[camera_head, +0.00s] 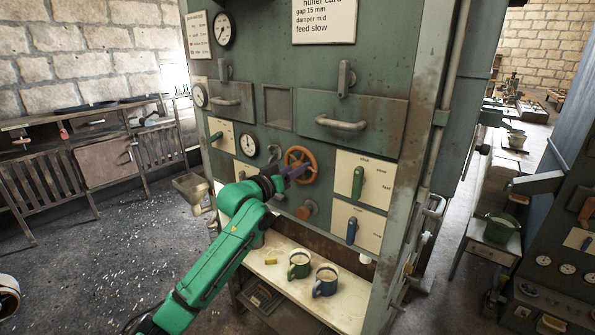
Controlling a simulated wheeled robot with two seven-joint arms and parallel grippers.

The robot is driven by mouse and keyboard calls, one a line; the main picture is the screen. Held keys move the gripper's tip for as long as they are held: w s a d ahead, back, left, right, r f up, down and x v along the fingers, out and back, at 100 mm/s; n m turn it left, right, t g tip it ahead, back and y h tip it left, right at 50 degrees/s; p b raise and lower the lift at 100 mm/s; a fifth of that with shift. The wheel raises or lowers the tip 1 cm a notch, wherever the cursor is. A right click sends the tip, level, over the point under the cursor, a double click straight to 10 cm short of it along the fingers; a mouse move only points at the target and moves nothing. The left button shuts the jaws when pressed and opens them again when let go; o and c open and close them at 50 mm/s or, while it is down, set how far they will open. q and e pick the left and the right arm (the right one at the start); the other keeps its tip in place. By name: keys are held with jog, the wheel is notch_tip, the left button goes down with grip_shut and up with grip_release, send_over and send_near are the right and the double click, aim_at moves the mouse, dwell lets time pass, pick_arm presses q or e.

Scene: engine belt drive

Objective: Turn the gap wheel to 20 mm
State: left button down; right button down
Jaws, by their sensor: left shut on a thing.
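The gap wheel, an orange-brown handwheel (312,158), is mounted on the front of the green machine (290,60). My left gripper (297,172) reaches it from the lower left and is shut on the wheel; the fingers partly hide its lower left side. A round white dial (248,145) sits just left of the wheel; its reading is too small to tell. A card (323,22) at the top reads gap 15 mm, damper mid, feed slow. My right gripper is not in view.
A green lever (358,182) and a blue lever (351,231) are right of the wheel. A brown knob (306,210) sits below it. A green mug (299,264) and a blue mug (325,280) stand on the shelf beneath. Drawer handles protrude above.

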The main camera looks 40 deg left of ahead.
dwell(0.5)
pick_arm(q)
jog(key=c, duration=0.8)
grip_release()
jog(key=shift+s, duration=0.1)
jog(key=s+b, duration=0.5)
jog(key=s, duration=0.9)
jog(key=shift+s+d, duration=0.15)
jog(key=shift+s, duration=0.05)
